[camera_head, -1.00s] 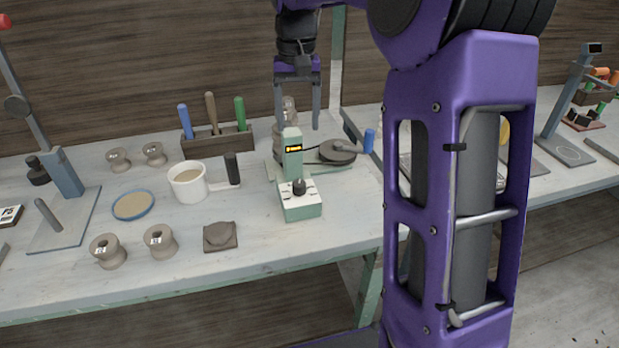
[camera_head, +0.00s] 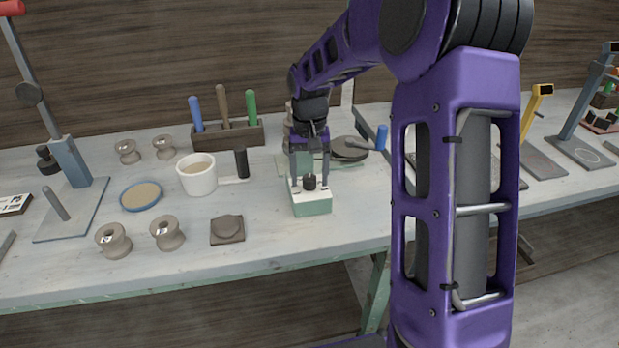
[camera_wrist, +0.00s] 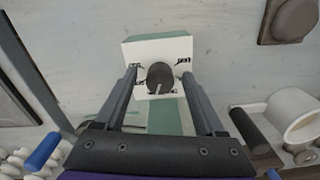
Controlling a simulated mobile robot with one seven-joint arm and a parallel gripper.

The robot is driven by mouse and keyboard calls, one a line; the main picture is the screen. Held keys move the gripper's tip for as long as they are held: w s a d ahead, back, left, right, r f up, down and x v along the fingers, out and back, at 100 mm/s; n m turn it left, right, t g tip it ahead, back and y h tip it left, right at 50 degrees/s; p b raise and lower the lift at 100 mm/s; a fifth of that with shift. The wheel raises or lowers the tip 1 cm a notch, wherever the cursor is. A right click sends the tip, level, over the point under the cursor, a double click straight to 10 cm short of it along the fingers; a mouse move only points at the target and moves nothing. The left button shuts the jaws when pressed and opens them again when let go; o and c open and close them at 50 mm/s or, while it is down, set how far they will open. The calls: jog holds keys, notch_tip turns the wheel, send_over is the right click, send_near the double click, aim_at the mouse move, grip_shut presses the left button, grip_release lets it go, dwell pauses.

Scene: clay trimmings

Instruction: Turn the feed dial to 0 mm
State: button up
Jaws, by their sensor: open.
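The feed dial (camera_head: 310,182) is a small dark knob on the white top of a pale green machine (camera_head: 312,204) near the middle of the bench. In the wrist view the dial (camera_wrist: 160,77) is round with a pale pointer line toward the picture's bottom. Printed labels surround it but are too small to read. My gripper (camera_head: 311,184) points down over the machine. In the wrist view its open fingers (camera_wrist: 159,75) stand on either side of the dial, with gaps; contact cannot be told. My gripper hides most of the machine's upright and display in the head view.
A crank wheel (camera_head: 350,148) with a blue handle (camera_head: 381,137) stands behind right. A tool rack (camera_head: 228,134) is behind. Bench in front is clear.

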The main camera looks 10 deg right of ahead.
jog(key=shift+f, duration=0.15)
grip_shut()
dwell(0.4)
jog(key=n+p, duration=0.1)
jog(key=n, duration=0.1)
jog(key=n+p, duration=0.2)
jog(key=shift+r+n, duration=0.2)
jog(key=shift+n, duration=0.2)
jog(key=n+p, duration=0.3)
jog(key=n, duration=0.3)
jog(key=shift+d+f, duration=0.1)
jog(key=shift+w, duration=0.1)
dwell(0.4)
